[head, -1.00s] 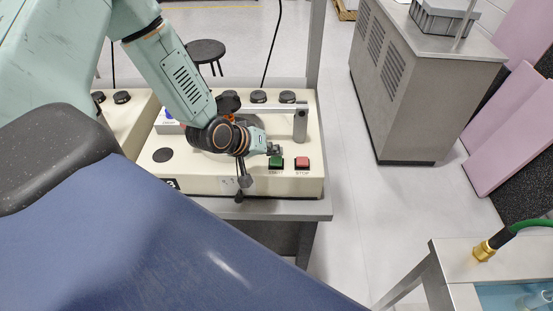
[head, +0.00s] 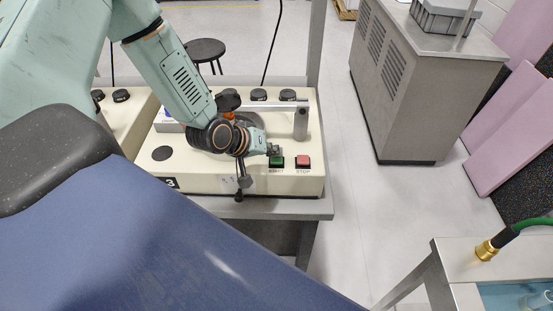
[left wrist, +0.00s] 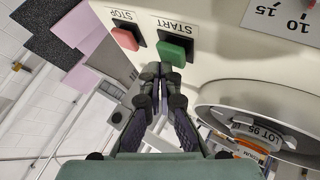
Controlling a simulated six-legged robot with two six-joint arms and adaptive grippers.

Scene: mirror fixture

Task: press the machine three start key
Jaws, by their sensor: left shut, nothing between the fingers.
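The machine three (head: 215,184) is a cream box on a grey bench, with a black "3" label on its front edge. Its green start key (head: 276,162) and red stop key (head: 303,161) sit at the front right. In the left wrist view the start key (left wrist: 174,48) is just beyond the fingertips of my left gripper (left wrist: 158,72), with the stop key (left wrist: 126,38) to its left. In the head view my left gripper (head: 274,150) is shut and empty, right by the start key. Whether the tips touch the key I cannot tell. My right gripper is out of view.
A metal bar on a post (head: 300,122) stands behind the keys. Black knobs (head: 258,96) line the machine's back. A neighbouring cream machine (head: 130,125) is at left. A grey cabinet (head: 420,95) stands right, beyond clear floor. A metal table (head: 455,262) is front right.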

